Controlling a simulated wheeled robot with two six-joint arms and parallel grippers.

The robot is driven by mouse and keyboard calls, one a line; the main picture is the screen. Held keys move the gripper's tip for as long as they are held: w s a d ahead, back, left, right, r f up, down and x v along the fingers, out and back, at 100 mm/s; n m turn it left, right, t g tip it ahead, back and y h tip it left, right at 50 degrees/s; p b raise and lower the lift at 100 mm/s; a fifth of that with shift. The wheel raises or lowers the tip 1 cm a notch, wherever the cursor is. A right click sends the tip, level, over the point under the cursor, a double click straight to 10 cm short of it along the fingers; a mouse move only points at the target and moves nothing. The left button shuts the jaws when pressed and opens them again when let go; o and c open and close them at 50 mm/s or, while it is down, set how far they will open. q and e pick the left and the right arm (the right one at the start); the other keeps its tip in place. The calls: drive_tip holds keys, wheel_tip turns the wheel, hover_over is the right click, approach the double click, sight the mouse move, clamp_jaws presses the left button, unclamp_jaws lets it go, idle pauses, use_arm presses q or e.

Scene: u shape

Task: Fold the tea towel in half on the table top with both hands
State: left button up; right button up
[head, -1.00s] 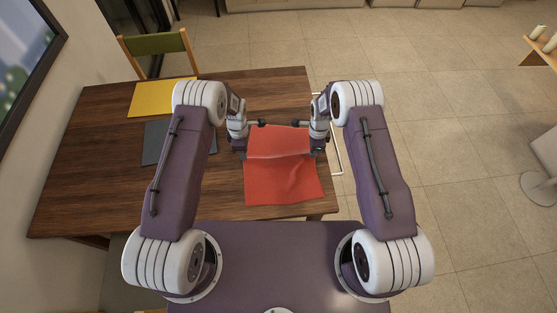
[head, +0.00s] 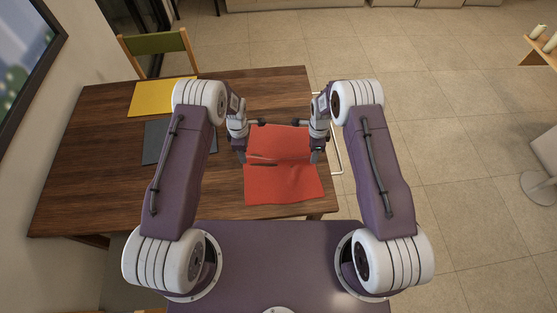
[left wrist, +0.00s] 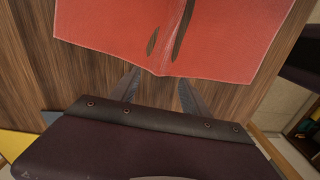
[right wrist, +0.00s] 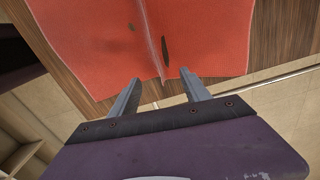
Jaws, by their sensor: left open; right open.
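The red tea towel (head: 283,182) lies on the wooden table top near its front right edge. A raised ridge or crease runs across it from left to right, with dark gaps showing beside it in both wrist views. My left gripper (head: 243,158) is at the towel's left edge; in the left wrist view its open fingers (left wrist: 160,90) are on either side of the crease's end, empty. My right gripper (head: 316,158) is at the towel's right edge; in the right wrist view its open fingers (right wrist: 160,84) are on either side of the crease's end. Whether the fingertips touch the cloth is unclear.
A yellow mat (head: 160,97) and a dark grey mat (head: 163,142) lie on the table (head: 100,160) to the left. A chair (head: 155,45) stands behind it. A pale rail (head: 336,150) runs along the table's right side. The table's left part is clear.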

drive_tip(key=o, duration=0.7)
use_arm(q)
wheel_tip(320, 180, up, 4)
drive_tip(key=p, duration=0.3)
drive_tip(key=shift+f+p, duration=0.1)
drive_tip(key=shift+p, duration=0.3)
use_arm(e)
wheel_tip(320, 180, up, 6)
drive_tip(key=shift+f, duration=0.25)
